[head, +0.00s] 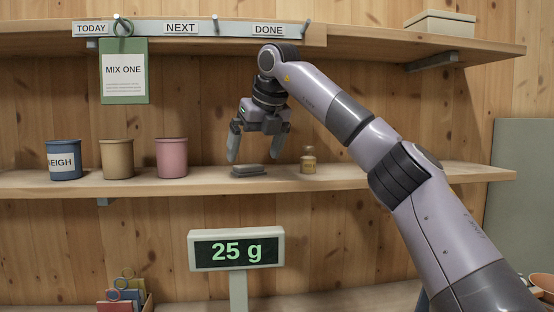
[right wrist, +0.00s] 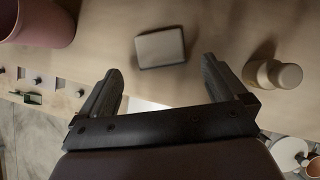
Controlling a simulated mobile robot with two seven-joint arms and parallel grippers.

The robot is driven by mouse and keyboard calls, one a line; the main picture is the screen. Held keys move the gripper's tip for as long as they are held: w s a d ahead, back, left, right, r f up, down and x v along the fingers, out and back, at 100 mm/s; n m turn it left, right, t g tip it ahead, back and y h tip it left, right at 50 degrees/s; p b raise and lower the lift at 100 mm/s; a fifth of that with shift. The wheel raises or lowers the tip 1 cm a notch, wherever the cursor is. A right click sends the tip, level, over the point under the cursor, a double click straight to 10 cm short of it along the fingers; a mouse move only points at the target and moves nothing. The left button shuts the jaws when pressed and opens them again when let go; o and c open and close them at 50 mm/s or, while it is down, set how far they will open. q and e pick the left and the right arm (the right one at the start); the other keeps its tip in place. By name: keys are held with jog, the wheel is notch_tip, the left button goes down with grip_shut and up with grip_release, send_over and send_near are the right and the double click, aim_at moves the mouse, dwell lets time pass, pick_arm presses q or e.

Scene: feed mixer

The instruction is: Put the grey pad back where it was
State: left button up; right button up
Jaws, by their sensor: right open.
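The grey pad (head: 249,171) lies flat on the middle shelf, between the pink pot and a small jar. It also shows in the right wrist view as a small grey rectangle (right wrist: 160,48), beyond my fingertips and between their lines. My right gripper (head: 259,158) is open and empty. It points down just above the pad, its fingers spread to either side of it. In the right wrist view its two fingers (right wrist: 161,66) are apart with nothing between them. My left gripper is not in view.
The pink pot (head: 171,158), a tan pot (head: 117,159) and a blue "WEIGH" pot (head: 64,160) stand to the left on the shelf (head: 400,174). The small jar (head: 308,160) stands close on the right. A display (head: 237,250) reads 25 g below. A "MIX ONE" card (head: 124,72) hangs under TODAY.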

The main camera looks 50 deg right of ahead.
jog(key=s+a+b, duration=0.3)
jog(key=s, duration=0.7)
jog(key=shift+w+f, duration=0.1)
dwell(0.3)
